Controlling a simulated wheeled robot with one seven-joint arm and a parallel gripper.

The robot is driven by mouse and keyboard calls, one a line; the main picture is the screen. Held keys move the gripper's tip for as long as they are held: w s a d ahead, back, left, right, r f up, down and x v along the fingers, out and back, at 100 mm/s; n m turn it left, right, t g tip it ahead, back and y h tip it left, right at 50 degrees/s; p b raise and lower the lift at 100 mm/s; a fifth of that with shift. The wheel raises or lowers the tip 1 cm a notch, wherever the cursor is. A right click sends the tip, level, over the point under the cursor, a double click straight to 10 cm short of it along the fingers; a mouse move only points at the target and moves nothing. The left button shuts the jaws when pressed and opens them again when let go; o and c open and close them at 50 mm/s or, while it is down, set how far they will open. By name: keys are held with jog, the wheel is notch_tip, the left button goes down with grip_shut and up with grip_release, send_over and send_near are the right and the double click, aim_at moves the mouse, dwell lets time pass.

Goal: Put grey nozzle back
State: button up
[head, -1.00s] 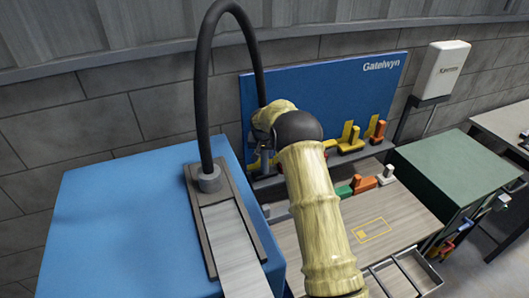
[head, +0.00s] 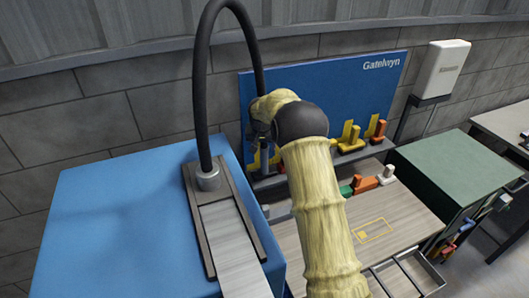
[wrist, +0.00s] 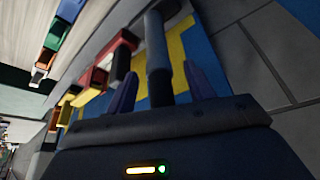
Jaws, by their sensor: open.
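In the wrist view the grey nozzle (wrist: 158,62) is a long blue-grey cylinder in front of the blue board (wrist: 211,62) with its yellow marks. My gripper (wrist: 160,88) is open, one purple-dark finger on each side of the nozzle, with gaps visible at both sides. The nozzle's lower end runs down to the gripper body. I cannot tell whether it rests on the shelf below. In the head view the blue board (head: 335,85) stands behind the bench, and my arm hides most of the gripper and the nozzle.
Red, yellow and orange tools (head: 350,142) line the shelf to the right. Green, orange and white pieces (head: 365,184) sit on the wooden bench (head: 400,215).

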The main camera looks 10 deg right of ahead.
jog(key=b+v, duration=0.2)
jog(key=v, duration=0.5)
jog(key=shift+r, duration=0.3)
jog(key=shift+s, duration=0.2)
